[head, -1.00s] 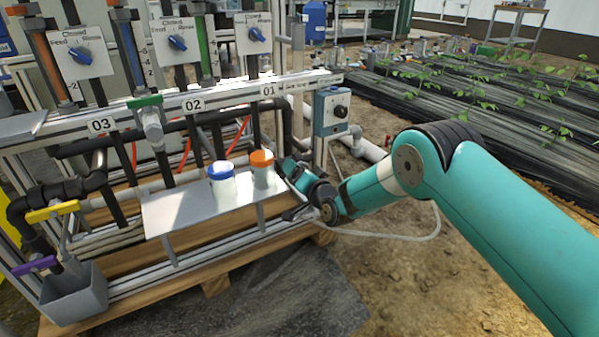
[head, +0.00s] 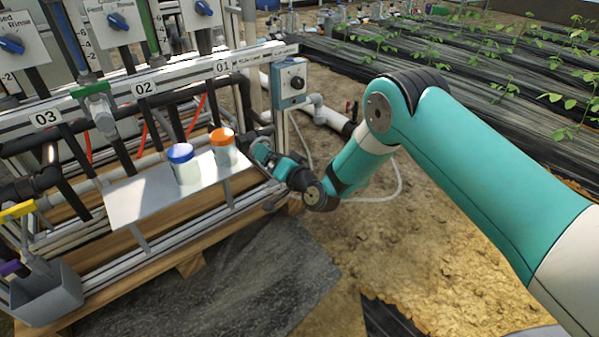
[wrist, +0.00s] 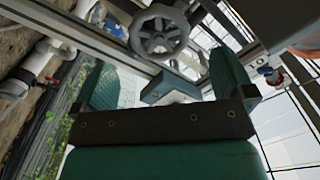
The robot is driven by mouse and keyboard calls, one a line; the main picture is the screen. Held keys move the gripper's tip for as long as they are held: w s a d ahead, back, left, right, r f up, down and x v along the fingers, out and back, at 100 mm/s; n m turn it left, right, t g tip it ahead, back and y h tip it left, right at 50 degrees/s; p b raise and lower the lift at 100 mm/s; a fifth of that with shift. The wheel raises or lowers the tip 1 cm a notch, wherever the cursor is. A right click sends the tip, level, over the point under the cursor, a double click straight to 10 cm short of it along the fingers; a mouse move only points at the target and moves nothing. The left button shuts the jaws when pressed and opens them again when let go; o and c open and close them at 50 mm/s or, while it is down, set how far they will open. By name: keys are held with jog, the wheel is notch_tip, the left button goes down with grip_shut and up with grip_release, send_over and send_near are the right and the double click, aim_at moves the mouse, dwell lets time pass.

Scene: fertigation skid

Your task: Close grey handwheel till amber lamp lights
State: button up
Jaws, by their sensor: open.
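The grey handwheel (wrist: 160,30) shows at the top of the wrist view, a spoked round wheel with a hub. My gripper (wrist: 163,72) is open and empty, with one teal finger on each side below the wheel. The wheel appears beyond the fingertips and between their lines; no contact shows. In the head view my arm reaches down to the right end of the skid, and its wrist (head: 285,172) is low beside the shelf. The fingers and the handwheel cannot be made out there. I cannot identify an amber lamp in either view.
A shelf (head: 125,200) holds a blue-lidded jar (head: 183,164) and an orange-lidded jar (head: 222,148) close to my wrist. A blue box with a black knob (head: 293,82) stands behind. Metal rails and pipes surround the gripper. Open ground lies right of the skid.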

jog(key=b+v, duration=1)
jog(key=b, duration=0.4)
jog(key=shift+s+d, duration=0.25)
jog(key=shift+d, duration=0.05)
dwell(2.2)
